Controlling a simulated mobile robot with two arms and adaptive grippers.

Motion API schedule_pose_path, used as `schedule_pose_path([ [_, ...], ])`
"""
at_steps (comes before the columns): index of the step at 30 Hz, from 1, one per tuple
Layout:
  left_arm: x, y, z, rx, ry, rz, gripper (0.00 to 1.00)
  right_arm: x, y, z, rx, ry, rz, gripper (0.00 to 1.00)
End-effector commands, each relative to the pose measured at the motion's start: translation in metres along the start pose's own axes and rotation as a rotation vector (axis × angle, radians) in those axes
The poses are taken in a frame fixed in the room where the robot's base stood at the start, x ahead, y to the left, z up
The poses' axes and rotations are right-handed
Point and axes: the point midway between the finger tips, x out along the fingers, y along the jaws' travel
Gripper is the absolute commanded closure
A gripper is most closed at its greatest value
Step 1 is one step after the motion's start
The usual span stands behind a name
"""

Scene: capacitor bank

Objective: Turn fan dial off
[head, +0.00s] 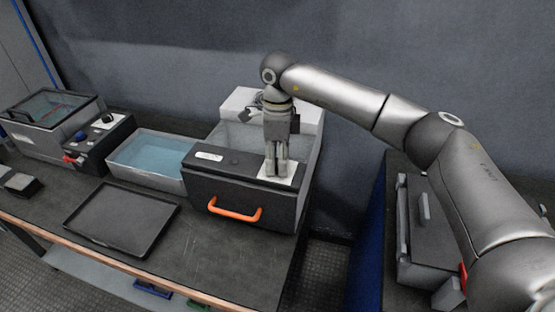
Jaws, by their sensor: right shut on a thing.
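My right gripper (276,172) points straight down at the white plate (291,179) on top of the dark box front (240,192) with the orange handle. Its fingers are shut on the fan dial at that plate. The fingers hide the dial, so its turn position cannot be seen. My left gripper is not in view.
A light grey open bin (310,143) stands behind the dark front. To the left are a blue-filled tray (148,157), a black control box (100,141) with knobs and a lidded tank (48,122). An empty black tray (122,218) lies in front.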

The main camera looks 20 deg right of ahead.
Motion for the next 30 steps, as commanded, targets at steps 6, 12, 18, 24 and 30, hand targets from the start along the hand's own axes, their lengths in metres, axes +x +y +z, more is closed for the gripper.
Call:
schedule_pose_path([
  [6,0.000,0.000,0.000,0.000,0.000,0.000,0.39,-0.001,-0.001,0.000,0.001,-0.002,-0.003,0.88],
  [12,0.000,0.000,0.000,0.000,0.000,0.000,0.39,-0.001,-0.001,0.000,0.001,-0.002,-0.002,0.43],
  [18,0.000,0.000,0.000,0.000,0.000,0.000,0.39,-0.001,0.000,0.000,0.001,-0.001,-0.001,0.42],
  [24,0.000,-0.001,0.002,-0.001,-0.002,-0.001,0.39,-0.007,0.000,0.000,0.002,-0.001,-0.002,0.42],
  [30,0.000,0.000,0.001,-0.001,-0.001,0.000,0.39,-0.042,-0.001,0.001,0.002,-0.003,-0.005,0.42],
])
